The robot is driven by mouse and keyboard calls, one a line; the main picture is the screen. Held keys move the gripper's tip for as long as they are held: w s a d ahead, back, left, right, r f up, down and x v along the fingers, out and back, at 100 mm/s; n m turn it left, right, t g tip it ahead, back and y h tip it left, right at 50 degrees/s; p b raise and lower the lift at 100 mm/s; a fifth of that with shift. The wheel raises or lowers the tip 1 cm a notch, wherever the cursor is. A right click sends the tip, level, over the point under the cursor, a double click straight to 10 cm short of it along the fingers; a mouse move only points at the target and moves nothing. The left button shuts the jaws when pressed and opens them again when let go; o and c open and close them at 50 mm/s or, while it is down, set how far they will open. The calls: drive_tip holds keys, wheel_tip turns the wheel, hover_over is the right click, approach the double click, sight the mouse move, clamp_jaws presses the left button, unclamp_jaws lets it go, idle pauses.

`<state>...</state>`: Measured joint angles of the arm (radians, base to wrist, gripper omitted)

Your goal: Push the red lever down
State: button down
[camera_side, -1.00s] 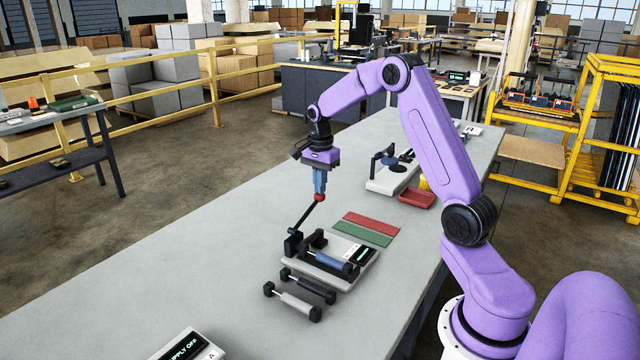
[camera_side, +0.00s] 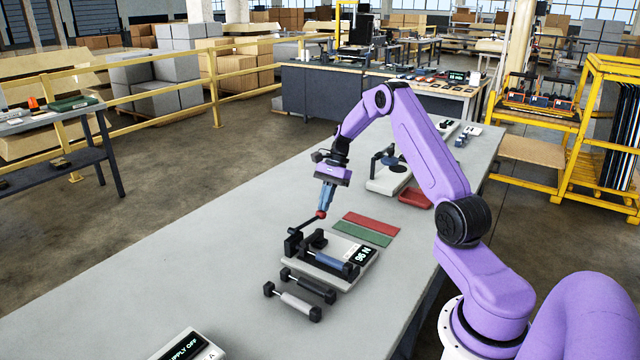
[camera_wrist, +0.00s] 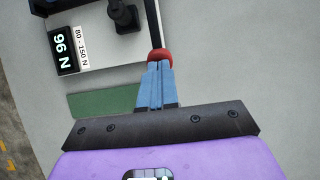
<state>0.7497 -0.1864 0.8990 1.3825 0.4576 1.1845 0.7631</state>
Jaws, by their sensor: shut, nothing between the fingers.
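The lever is a dark bar with a red knob (camera_side: 320,214) at its end, hinged on a black block on a pale device (camera_side: 368,272). The bar slopes up from the block toward my gripper. My gripper (camera_side: 323,208) is shut, with its blue fingertips touching the knob from above and slightly tilted. In the wrist view the red knob (camera_wrist: 160,56) sits right at the fingertips (camera_wrist: 159,66), partly hidden by them. The device's display (camera_wrist: 62,50) reads 96 N, beside a label reading 80 - 150 N.
Two loose cylinders, one dark (camera_side: 308,286) and one grey (camera_side: 294,301), lie in front of the device. A red strip (camera_side: 371,224) and a green strip (camera_side: 362,234) lie flat behind it. A red tray (camera_side: 416,195) is farther back.

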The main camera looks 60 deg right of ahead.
drive_tip(key=shift+f, duration=0.35)
drive_tip(key=shift+a+f, duration=0.1)
drive_tip(key=v, duration=1.5)
drive_tip(key=shift+a, duration=0.2)
idle(0.4)
